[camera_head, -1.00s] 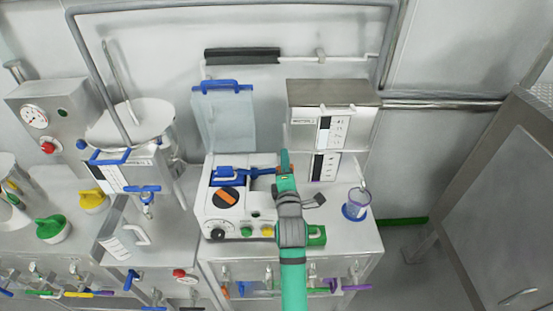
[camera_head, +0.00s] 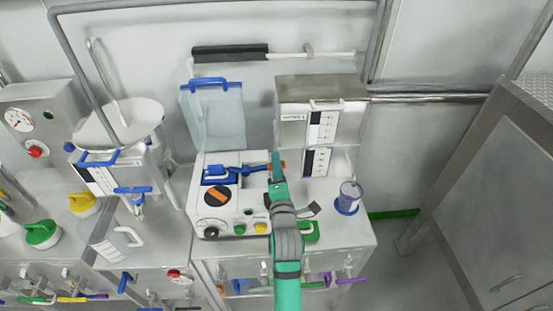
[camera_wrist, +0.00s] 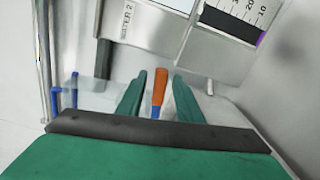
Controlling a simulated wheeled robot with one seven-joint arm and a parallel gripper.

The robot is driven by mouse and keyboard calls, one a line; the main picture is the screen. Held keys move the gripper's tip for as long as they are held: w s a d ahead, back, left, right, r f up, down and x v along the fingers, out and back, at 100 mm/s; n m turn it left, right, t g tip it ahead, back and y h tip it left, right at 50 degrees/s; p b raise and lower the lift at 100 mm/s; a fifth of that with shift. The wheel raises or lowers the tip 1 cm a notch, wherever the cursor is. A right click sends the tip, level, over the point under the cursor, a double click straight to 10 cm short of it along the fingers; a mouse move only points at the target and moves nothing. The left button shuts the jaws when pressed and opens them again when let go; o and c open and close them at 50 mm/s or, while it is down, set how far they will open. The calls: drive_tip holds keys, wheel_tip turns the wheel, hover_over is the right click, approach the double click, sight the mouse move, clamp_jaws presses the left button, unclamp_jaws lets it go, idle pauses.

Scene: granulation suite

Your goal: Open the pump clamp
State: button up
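The pump (camera_head: 235,209) is a white box on the steel bench, with an orange-barred black dial on its front. Its blue clamp (camera_head: 218,175) lies across the top, with a blue lever running right to an orange tip (camera_head: 283,166). My teal gripper (camera_head: 277,160) is at the lever's right end. In the wrist view my gripper (camera_wrist: 160,76) has its two fingers apart, one on each side of the lever's orange handle (camera_wrist: 160,86). Narrow gaps show between handle and fingers, so it is not gripped. My arm hides part of the pump's right side.
A clear blue-handled panel (camera_head: 213,112) stands behind, and a steel vessel (camera_head: 118,128) is at left. Floor at right is open.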

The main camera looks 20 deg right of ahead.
drive_tip(key=v, duration=0.6)
drive_tip(key=shift+s, duration=0.35)
drive_tip(key=shift+a, duration=0.15)
drive_tip(key=shift+c, duration=0.6)
